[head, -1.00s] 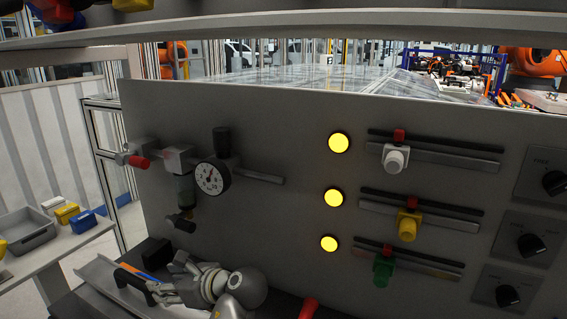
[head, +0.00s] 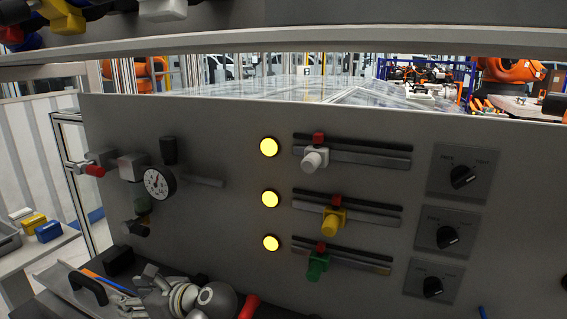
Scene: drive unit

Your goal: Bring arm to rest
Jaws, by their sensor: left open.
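My left gripper (head: 132,298) is low in the head view at the bottom left, with the grey round joint of my arm to its right. It is open, and I see nothing held in it. It is in front of the lower left part of the grey control panel (head: 220,240), near a tray (head: 68,285) with a black handle (head: 88,288). Whether it touches the tray I cannot tell. The bottom edge of the picture cuts off part of my arm. My right gripper is not in view.
The panel carries a pressure gauge (head: 159,182), yellow lamps, sliders with white (head: 315,159), yellow (head: 333,220) and green (head: 317,265) knobs, and black rotary switches (head: 462,176). A red handle-like part (head: 248,307) stands just right of my arm. A shelf edge (head: 300,45) crosses above.

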